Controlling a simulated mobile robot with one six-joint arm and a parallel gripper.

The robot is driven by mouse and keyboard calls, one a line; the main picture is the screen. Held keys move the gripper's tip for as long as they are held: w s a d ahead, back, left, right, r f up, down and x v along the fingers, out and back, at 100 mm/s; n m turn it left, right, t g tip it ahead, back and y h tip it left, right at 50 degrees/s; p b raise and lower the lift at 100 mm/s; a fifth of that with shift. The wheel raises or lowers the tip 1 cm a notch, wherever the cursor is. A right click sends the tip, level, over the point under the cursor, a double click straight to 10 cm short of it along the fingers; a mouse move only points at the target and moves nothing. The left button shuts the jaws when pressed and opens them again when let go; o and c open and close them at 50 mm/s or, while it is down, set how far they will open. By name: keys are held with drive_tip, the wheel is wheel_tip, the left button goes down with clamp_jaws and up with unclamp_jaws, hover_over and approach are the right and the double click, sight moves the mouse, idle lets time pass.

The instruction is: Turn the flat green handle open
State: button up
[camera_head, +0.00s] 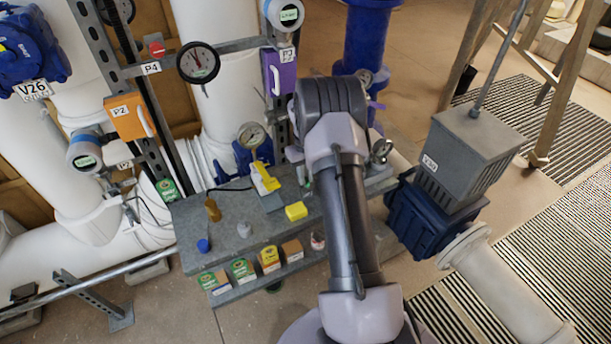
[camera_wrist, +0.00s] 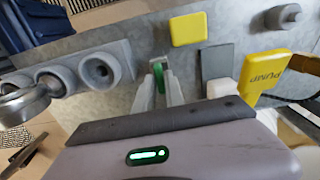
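The flat green handle (camera_wrist: 158,77) shows in the wrist view as a narrow green strip, seen nearly edge-on, on the grey bench. My gripper (camera_wrist: 159,84) reaches down to it, with one finger on each side of the strip. The fingers stand apart; I cannot make out firm contact with the handle. In the head view my arm covers most of this spot, and the handle and fingertips are not clearly seen there.
A grey block with round ports (camera_wrist: 98,70) lies left of the fingers. Grey bench top (camera_head: 240,245) is open at front left; pipes and gauges stand behind.

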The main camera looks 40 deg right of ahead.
drive_tip(key=shift+o, duration=1.3)
wheel_tip(320, 180, up, 17)
drive_tip(key=p, duration=0.3)
drive_tip(key=shift+r, duration=0.2)
drive_tip(key=shift+a, duration=0.1)
drive_tip(key=s+a+r+t+b, duration=0.1)
drive_tip(key=s+a+r+b, duration=0.25)
drive_tip(key=a, duration=0.65)
drive_tip(key=s+a+r+t+b, duration=0.25)
drive_tip(key=a+r+b, duration=0.2)
drive_tip(key=a, duration=0.55)
drive_tip(key=s+a+f+m+t+y+b, duration=0.1)
drive_tip(key=s+a+f+b, duration=0.2)
drive_tip(key=s+a, duration=0.4)
drive_tip(key=s+a+f+t+y+b, duration=0.1)
drive_tip(key=s+a+f+b, duration=0.2)
drive_tip(key=s+a, duration=0.4)
drive_tip(key=s, duration=0.5)
drive_tip(key=shift+s+a+f+m, duration=0.15)
drive_tip(key=shift+a+f+m, duration=0.1)
drive_tip(key=shift+a+m, duration=0.15)
